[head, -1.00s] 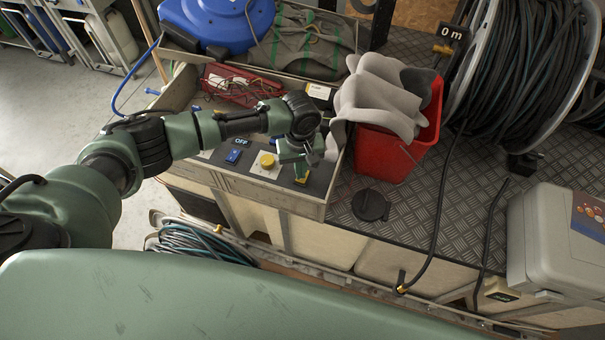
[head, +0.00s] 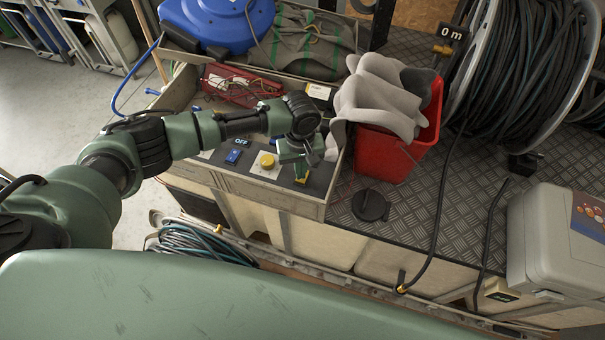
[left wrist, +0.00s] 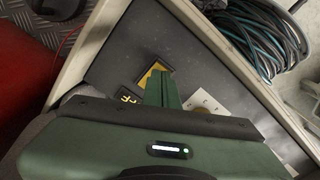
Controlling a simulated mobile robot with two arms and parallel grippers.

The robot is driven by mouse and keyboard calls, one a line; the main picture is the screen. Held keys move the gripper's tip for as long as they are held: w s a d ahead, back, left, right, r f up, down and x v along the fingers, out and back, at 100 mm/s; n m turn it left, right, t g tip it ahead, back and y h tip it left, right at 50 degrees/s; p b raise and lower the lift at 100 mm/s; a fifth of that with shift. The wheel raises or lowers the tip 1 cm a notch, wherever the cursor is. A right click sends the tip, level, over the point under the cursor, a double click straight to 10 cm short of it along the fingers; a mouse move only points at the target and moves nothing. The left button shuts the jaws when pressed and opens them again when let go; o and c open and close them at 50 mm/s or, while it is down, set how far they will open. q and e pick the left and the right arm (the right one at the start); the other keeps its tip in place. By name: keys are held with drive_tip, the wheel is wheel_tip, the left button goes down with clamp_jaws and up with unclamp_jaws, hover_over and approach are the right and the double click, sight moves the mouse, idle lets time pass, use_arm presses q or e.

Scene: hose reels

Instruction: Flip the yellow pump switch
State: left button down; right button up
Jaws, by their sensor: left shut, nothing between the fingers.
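The yellow switch (head: 303,180) sits on the dark panel at the front right corner of the bench box, mostly covered by my gripper in the head view. In the left wrist view a yellow part of it (left wrist: 147,77) shows in a dark frame beside the finger. My left gripper (head: 299,172) is shut and empty, pointing down at the switch. In the left wrist view its green fingers (left wrist: 158,88) overlap the switch; I cannot tell whether they touch it. A label with yellow letters (left wrist: 126,100) is partly hidden. The switch's position is unclear. My right gripper is out of view.
A round yellow knob on a pale plate (head: 267,161) and a blue switch (head: 233,157) marked OFF lie left of my gripper. A red bucket with grey cloth (head: 390,140) stands close on the right. A coiled hose (head: 195,243) hangs below the panel's front edge.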

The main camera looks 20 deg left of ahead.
use_arm(q)
drive_tip(key=shift+f+b, duration=0.4)
drive_tip(key=shift+f, duration=0.45)
idle(0.9)
drive_tip(key=shift+r, duration=0.1)
wheel_tip(320, 180, up, 7)
drive_tip(key=p, duration=0.8)
idle(0.5)
